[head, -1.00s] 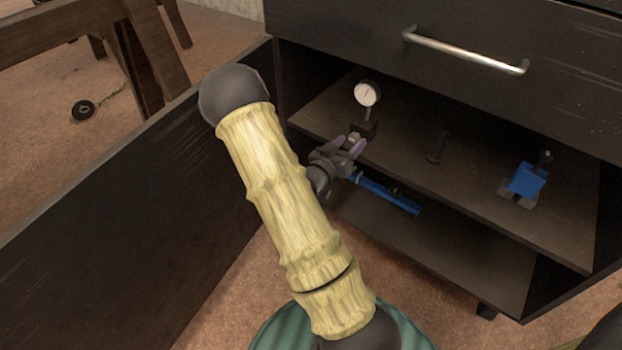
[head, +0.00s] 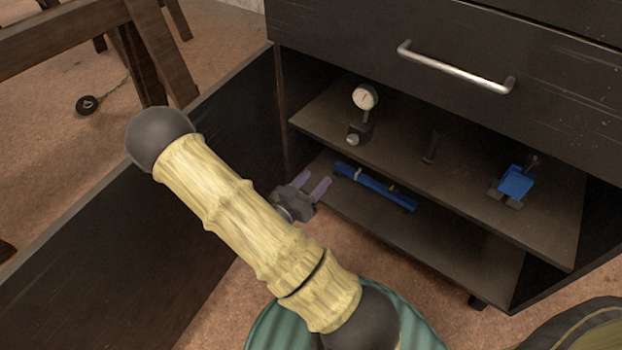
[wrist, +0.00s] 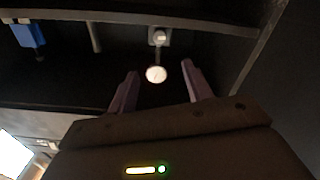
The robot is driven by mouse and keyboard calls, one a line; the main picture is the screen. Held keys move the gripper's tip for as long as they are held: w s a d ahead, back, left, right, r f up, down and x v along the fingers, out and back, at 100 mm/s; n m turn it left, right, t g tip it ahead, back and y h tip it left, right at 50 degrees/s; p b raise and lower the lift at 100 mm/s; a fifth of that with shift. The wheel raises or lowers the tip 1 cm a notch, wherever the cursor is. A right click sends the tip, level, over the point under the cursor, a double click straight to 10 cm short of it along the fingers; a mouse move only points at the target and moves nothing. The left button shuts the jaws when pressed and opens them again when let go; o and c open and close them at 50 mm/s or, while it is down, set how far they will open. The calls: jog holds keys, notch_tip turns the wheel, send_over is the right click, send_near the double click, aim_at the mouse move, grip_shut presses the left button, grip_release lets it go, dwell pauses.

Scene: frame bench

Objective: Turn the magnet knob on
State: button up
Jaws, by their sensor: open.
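A dial gauge with a round white face (head: 365,97) stands on a small dark magnetic base (head: 361,128) on the cabinet's upper shelf, at its left. The magnet knob (head: 352,140) is a pale round piece on the front of that base; its on or off mark is too small to read. In the wrist view the knob (wrist: 160,38) and the dial face (wrist: 156,74) show ahead of the fingers. My gripper (head: 314,184) is open and empty, in front of the cabinet, below the knob and to its left, clear of it.
The open cabinet door (head: 200,190) stands to the left of my arm. A blue tool (head: 375,186) lies on the lower shelf (head: 450,246). A dark upright piece (head: 431,147) and a blue vise-like item (head: 515,183) stand on the upper shelf (head: 470,195), right of the gauge.

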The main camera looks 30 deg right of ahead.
jog(key=m+p, duration=0.3)
jog(key=m, duration=0.1)
jog(key=m+p, duration=0.3)
jog(key=m, duration=0.2)
jog(key=shift+s+a+r, duration=0.1)
jog(key=shift+s+a, duration=0.05)
jog(key=shift+a, duration=0.05)
dwell(0.3)
